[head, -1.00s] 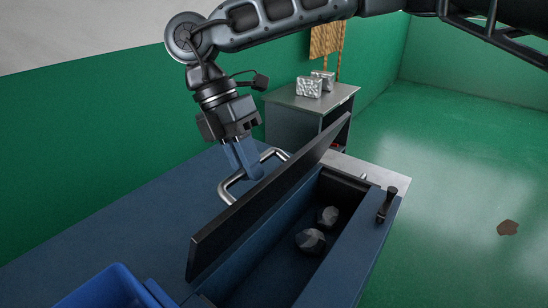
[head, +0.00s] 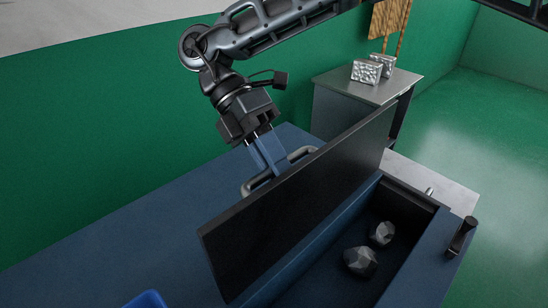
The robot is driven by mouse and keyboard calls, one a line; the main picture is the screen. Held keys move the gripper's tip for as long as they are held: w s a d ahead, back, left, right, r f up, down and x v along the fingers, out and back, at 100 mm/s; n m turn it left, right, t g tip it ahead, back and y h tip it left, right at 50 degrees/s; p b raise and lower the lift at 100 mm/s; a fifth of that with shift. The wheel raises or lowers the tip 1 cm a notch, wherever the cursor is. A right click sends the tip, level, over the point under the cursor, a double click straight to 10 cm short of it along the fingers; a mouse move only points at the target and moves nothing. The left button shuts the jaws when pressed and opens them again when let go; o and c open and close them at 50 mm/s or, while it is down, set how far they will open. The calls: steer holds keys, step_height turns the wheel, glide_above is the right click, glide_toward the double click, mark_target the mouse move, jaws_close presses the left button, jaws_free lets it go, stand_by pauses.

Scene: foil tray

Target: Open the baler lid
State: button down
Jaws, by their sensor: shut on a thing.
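The baler lid (head: 300,200) is a dark flat panel standing raised, hinged along the left side of the baler's open chamber (head: 325,280). Its dark inner face is turned towards me. A grey bar handle (head: 303,153) is on its far side, partly hidden behind the lid's top edge. My gripper (head: 268,168) reaches down from above, and its blue fingers are shut on this handle. The fingertips are partly hidden by the lid.
Two dark grey faceted lumps (head: 361,261) lie in the chamber. A black latch knob (head: 462,235) stands on its right rim. A metal cabinet (head: 345,95) with silvery foil blocks (head: 367,71) stands behind. A blue bin (head: 147,300) shows at the bottom edge. Green floor at right is open.

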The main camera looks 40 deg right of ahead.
steer(key=shift+s+f, duration=0.2)
steer(key=shift+f, duration=0.2)
steer(key=c, duration=1.1)
jaws_free()
steer(key=shift+r, duration=0.1)
steer(key=shift+w+r, duration=0.1)
steer(key=b+v, duration=0.1)
steer(key=v, duration=0.6)
steer(key=shift+w+r, duration=0.2)
steer(key=shift+w, duration=0.1)
